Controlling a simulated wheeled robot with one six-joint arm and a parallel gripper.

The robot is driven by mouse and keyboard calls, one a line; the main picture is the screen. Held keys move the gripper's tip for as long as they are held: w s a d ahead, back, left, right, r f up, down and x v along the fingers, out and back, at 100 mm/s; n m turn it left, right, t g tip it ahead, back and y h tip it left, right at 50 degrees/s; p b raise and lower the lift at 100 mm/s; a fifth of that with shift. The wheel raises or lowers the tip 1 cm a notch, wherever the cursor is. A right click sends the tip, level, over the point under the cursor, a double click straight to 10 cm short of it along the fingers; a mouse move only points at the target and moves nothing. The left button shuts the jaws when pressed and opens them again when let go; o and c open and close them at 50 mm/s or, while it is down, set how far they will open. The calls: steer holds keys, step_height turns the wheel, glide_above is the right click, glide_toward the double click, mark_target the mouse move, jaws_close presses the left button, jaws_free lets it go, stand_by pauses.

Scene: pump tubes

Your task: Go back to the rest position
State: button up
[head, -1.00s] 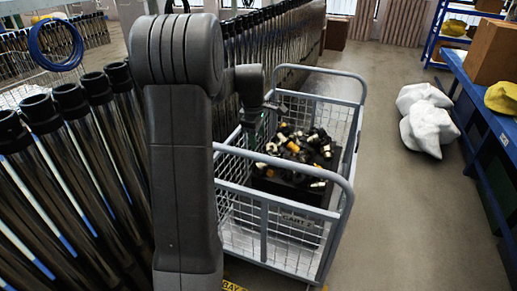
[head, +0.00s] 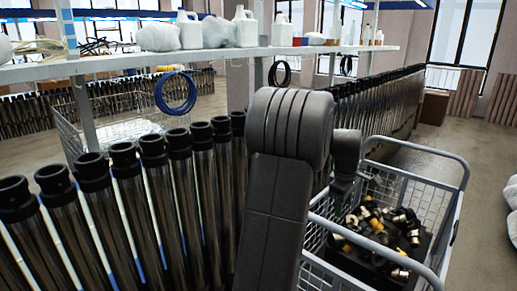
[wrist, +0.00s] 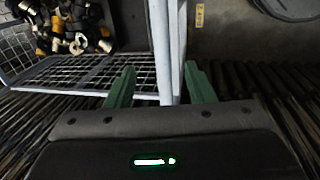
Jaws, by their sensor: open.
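My gripper (wrist: 161,88) shows in the wrist view as two green fingers, spread apart with nothing held between them. Light grey bars of the wire cart (wrist: 65,73) lie beyond the fingertips; I cannot tell how near they are. In the head view, my arm stands in the middle and hides the gripper. It also covers part of the wire cart (head: 455,185), which stands at the right with a dark bin of black, brass and orange fittings (head: 375,225). The fittings also show at the top left of the wrist view (wrist: 75,25).
A row of dark pump tubes (head: 180,170) with black caps stands close along the left and behind my arm. A shelf (head: 130,65) with white jugs runs above them. A blue hose coil (head: 175,92) hangs there. Open floor (head: 480,150) lies at the right.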

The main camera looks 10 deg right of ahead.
mark_target(341, 228)
steer(key=f, duration=0.3)
steer(key=w+d+f, duration=0.1)
steer(key=f, duration=0.3)
steer(key=f+p, duration=0.1)
steer(key=f, duration=0.3)
steer(key=shift+w+d, duration=0.2)
steer(key=shift+d, duration=0.2)
steer(key=shift+s+a+r, duration=0.15)
steer(key=shift+s+a, duration=0.1)
steer(key=shift+a, duration=0.05)
steer(key=shift+w+d, duration=0.1)
